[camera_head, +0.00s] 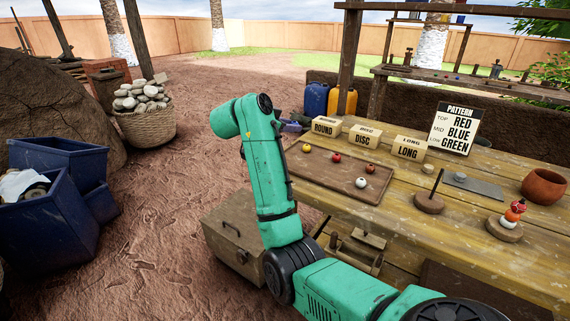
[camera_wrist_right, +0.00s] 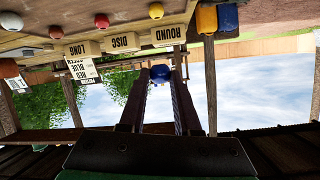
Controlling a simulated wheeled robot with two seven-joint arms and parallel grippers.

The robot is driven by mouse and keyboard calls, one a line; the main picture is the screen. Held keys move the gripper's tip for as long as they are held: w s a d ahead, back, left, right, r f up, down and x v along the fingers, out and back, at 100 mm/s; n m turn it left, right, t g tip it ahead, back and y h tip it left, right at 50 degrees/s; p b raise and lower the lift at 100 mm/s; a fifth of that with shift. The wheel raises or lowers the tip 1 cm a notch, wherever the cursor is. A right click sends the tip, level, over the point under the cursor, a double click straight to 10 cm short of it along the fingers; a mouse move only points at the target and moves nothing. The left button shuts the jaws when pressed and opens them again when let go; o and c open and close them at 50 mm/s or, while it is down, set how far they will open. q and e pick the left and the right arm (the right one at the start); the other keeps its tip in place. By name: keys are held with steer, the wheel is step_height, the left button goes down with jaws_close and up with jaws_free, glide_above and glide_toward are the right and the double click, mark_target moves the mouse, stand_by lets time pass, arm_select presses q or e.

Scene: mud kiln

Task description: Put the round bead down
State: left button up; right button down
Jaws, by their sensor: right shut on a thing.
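My right gripper (camera_wrist_right: 160,75) is shut on a blue round bead (camera_wrist_right: 161,71), held at its fingertips in the right wrist view, which is upside down. In the head view the right gripper (camera_head: 291,124) is small and dark, left of the box marked ROUND (camera_head: 326,127), off the table's far left edge; the bead cannot be made out clearly there. A brown tray (camera_head: 330,177) on the table holds a yellow bead (camera_head: 306,148), two reddish beads (camera_head: 337,157) and a white bead (camera_head: 361,182). My left gripper is not in view.
Boxes marked DISC (camera_head: 363,138) and LONG (camera_head: 409,148) stand behind the tray. A pattern board (camera_head: 456,130) reads red, blue, green. A spindle on a round base (camera_head: 429,203), a bead stack (camera_head: 512,214) and a clay pot (camera_head: 544,186) stand to the right.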

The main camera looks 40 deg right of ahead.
mark_target(289, 165)
step_height(289, 165, down, 11)
steer(key=shift+r+b, duration=0.2)
steer(key=shift+b, duration=0.45)
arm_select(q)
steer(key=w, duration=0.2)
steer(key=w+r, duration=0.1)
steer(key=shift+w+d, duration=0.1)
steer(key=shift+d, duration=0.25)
arm_select(e)
steer(key=c, duration=0.9)
jaws_free()
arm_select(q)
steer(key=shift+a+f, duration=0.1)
